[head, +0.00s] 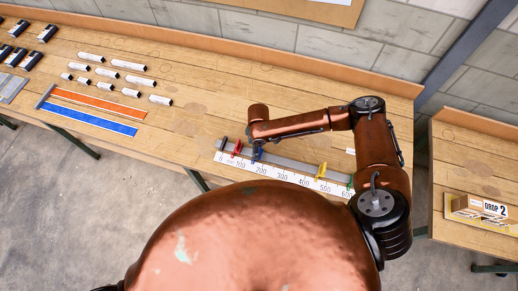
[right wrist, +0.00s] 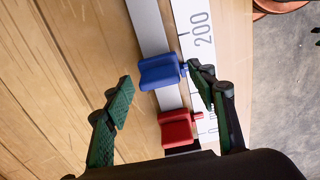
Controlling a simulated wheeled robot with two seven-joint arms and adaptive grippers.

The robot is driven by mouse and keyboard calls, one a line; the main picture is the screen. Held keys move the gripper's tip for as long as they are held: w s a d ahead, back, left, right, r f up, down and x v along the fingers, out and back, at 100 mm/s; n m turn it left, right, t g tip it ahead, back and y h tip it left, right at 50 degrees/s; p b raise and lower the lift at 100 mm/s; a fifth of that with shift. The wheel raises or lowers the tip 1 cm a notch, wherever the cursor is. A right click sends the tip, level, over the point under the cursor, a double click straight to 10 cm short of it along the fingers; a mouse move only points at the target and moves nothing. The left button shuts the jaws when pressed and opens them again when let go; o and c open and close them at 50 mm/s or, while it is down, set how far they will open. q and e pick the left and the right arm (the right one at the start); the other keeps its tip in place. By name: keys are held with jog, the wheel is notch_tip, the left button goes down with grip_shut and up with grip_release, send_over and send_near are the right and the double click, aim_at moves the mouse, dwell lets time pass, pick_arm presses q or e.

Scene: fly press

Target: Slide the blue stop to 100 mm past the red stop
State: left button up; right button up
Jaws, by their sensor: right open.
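The blue stop (right wrist: 158,71) sits on the grey rail (right wrist: 150,28) beside the white scale (right wrist: 190,20) in the right wrist view. The red stop (right wrist: 177,129) sits on the same rail, a short way toward the scale's zero end. In the head view the blue stop (head: 257,153) is just right of the red stop (head: 237,147), below the 200 mark. My right gripper (right wrist: 163,82) is open, its fingers on either side of the blue stop, with gaps visible. The right finger hides part of the scale between the stops. My left gripper is not in view.
A yellow stop (head: 321,170) stands farther right on the rail, near 500. White-and-black cylinders (head: 128,65) and orange (head: 100,104) and blue (head: 92,123) strips lie on the bench at left. A box (head: 478,207) marked DROP 2 sits on another bench at right.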

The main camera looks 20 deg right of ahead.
notch_tip(320, 180, up, 11)
jog(key=shift+r, duration=0.15)
dwell(0.7)
